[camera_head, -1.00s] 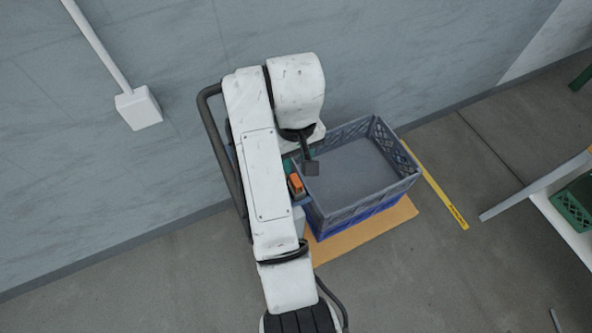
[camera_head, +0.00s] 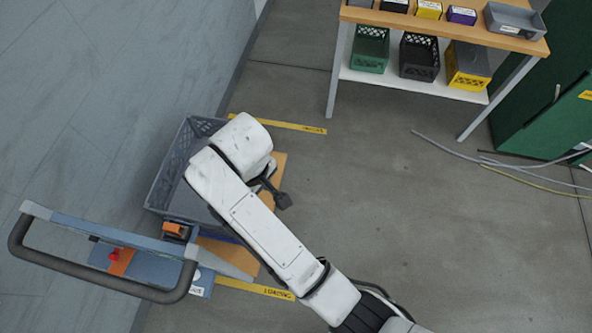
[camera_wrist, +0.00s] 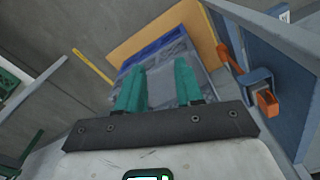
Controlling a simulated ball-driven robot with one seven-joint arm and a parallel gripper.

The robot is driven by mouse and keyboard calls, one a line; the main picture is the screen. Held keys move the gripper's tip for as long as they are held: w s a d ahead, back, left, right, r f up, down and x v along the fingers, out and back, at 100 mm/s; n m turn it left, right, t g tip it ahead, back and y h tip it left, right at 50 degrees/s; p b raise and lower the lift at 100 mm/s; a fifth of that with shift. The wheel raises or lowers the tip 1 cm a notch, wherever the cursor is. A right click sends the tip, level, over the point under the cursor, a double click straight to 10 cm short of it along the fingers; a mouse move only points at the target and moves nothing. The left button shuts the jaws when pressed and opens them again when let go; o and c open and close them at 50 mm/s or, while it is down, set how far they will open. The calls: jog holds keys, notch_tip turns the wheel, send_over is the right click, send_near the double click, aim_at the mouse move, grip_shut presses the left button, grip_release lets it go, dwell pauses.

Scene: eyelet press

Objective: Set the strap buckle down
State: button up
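In the wrist view my gripper (camera_wrist: 159,66) has its two teal fingers apart, with a grey crate seen between and beyond them. I see nothing held between the fingers. I cannot pick out a strap buckle for sure. An orange piece on a dark mount (camera_wrist: 267,102) sits on a blue frame at the right of the wrist view, clear of the fingers. An orange piece also shows beside the crate in the head view (camera_head: 174,229).
The grey crate (camera_head: 168,178) stands by the wall, partly behind my arm. A blue cart with a black handle (camera_head: 110,282) is at lower left. A bench (camera_head: 400,18) with bins stands at the back. Cables (camera_head: 470,158) lie on the floor at right. The middle floor is clear.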

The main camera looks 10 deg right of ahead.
jog(key=s+d+f+m, duration=0.2)
jog(key=d, duration=0.5)
jog(key=s+d+f+m, duration=0.1)
jog(key=s+d+f, duration=0.1)
jog(key=d, duration=0.4)
jog(key=s+d+r+m, duration=0.1)
jog(key=s+d+m, duration=0.5)
jog(key=s+d, duration=1.1)
jog(key=shift+s+m+t, duration=0.15)
jog(key=shift+m+t, duration=0.15)
jog(key=shift+d, duration=0.1)
jog(key=shift+f+b, duration=0.35)
